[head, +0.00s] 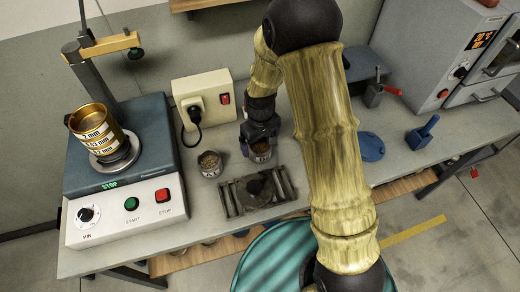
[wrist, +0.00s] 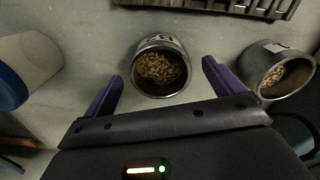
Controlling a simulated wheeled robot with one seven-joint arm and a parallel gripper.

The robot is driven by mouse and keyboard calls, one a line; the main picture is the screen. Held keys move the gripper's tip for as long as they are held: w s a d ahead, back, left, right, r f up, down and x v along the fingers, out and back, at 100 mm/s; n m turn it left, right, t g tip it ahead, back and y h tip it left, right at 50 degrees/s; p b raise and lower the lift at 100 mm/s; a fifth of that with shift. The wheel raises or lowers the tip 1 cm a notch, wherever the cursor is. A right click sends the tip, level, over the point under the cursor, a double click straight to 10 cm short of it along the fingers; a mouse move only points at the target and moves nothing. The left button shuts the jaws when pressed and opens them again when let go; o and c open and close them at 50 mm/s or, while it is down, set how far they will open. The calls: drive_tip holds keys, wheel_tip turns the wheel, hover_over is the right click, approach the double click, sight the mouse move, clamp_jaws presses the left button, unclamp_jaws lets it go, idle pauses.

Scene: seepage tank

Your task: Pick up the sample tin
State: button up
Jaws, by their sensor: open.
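A small metal tin (wrist: 160,42) holding brown grains stands in the middle of the wrist view, with a pale marked label at its rim. A similar tin (wrist: 280,92) with grains stands to the right; I cannot tell from the pictures which is named the sample tin. In the head view these are the tin (head: 262,157) under my gripper and the tin (head: 208,163) left of it. My gripper (wrist: 162,70) is open, its purple fingers on either side of the middle tin, with visible gaps. It also shows in the head view (head: 260,144), partly hiding that tin.
A dark slotted rack (head: 258,190) lies in front of the tins. A sieve shaker (head: 122,215) stands left, a beige socket box (head: 204,97) behind. A blue disc (head: 370,147) and an oven (head: 445,60) are right. A pale, blue-rimmed object (wrist: 35,60) stands left in the wrist view.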

sight(260, 147)
drive_tip(key=shift+f, duration=1.55)
drive_tip(key=shift+c, duration=0.4)
drive_tip(key=c, duration=1.1)
